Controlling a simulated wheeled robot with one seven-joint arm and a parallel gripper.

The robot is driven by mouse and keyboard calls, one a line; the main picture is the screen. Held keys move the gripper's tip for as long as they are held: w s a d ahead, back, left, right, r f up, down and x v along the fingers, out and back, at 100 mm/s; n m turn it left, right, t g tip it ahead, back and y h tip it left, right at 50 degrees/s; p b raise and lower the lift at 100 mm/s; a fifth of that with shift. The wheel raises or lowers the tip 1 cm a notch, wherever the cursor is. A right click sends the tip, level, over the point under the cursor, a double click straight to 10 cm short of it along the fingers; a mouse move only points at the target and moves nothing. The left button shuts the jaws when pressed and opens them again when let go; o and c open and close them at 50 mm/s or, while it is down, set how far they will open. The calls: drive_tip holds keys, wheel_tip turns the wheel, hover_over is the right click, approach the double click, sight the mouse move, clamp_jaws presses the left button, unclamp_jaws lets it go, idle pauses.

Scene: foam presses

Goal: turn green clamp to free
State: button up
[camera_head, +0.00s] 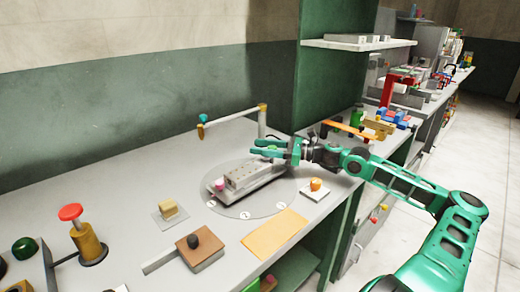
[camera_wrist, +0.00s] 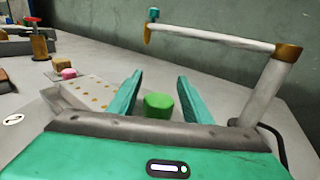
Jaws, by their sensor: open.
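The green clamp knob (camera_wrist: 158,105) shows in the wrist view at the near end of a grey perforated block. My gripper (camera_wrist: 156,92) is open, with one teal finger on each side of the knob. I cannot tell whether either finger touches it. In the head view my gripper (camera_head: 262,148) is over the right end of the grey block (camera_head: 246,176), and its fingers largely hide the green knob. A pink knob (camera_head: 219,185) is at the block's left end; it also shows in the wrist view (camera_wrist: 68,73).
A pale post with a horizontal arm (camera_head: 262,122) stands behind the block. An orange knob on a white plate (camera_head: 316,184) is to the right, an orange sheet (camera_head: 273,234) in front. A red-topped press (camera_head: 86,240) and a brown block (camera_head: 200,250) stand left.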

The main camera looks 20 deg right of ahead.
drive_tip(key=c, duration=1.1)
drive_tip(key=shift+o, duration=0.2)
drive_tip(key=shift+a, duration=0.1)
